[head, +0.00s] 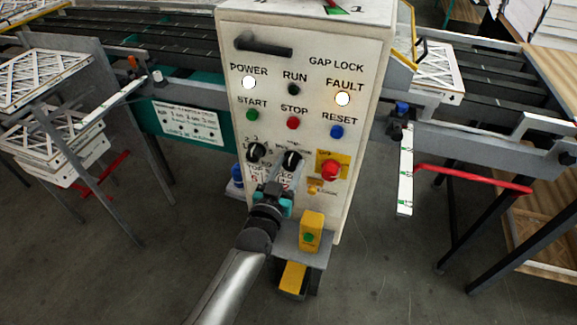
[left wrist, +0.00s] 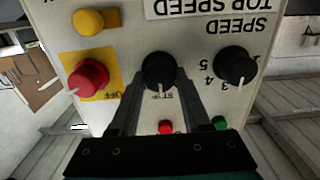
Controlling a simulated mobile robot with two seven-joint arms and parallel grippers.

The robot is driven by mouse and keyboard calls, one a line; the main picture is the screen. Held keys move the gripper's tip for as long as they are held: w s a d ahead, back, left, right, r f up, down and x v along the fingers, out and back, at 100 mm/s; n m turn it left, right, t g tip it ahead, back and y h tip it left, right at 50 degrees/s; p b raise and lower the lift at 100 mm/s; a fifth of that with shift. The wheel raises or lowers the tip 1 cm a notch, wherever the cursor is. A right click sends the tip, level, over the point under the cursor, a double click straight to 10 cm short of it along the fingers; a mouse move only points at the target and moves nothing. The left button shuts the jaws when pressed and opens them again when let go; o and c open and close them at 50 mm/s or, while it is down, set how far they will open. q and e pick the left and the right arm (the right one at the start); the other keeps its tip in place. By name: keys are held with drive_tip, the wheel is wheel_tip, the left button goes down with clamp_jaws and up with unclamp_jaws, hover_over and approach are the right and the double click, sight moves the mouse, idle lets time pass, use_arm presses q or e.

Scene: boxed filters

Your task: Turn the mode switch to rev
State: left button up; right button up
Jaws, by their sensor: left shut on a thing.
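The mode switch is a black knob (head: 292,159) on the front of the white control panel (head: 310,45), right of the speed knob (head: 256,152). My left gripper (head: 286,176) reaches up to it from below. In the left wrist view, which shows the panel upside down, my left gripper's dark fingers (left wrist: 158,88) are shut on the sides of the mode switch (left wrist: 158,70). Its white mark points down in that view, toward the panel's top. The labels around it are partly hidden by the fingers. My right gripper is not in view.
A red emergency button (head: 330,170) on a yellow plate sits right of the switch. START (head: 252,115), STOP (head: 293,123) and RESET (head: 336,132) buttons are above. A yellow box (head: 312,231) stands below. Conveyors with frames flank the cabinet.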

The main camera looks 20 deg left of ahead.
use_arm(q)
clamp_jaws()
drive_tip(key=shift+n, duration=0.3)
drive_tip(key=n, duration=0.3)
drive_tip(key=shift+a+n+p, duration=0.1)
drive_tip(key=shift+n+p, duration=0.2)
drive_tip(key=shift+p, duration=0.05)
drive_tip(key=n, duration=0.4)
drive_tip(key=shift+n, duration=0.3)
drive_tip(key=o, duration=0.8)
unclamp_jaws()
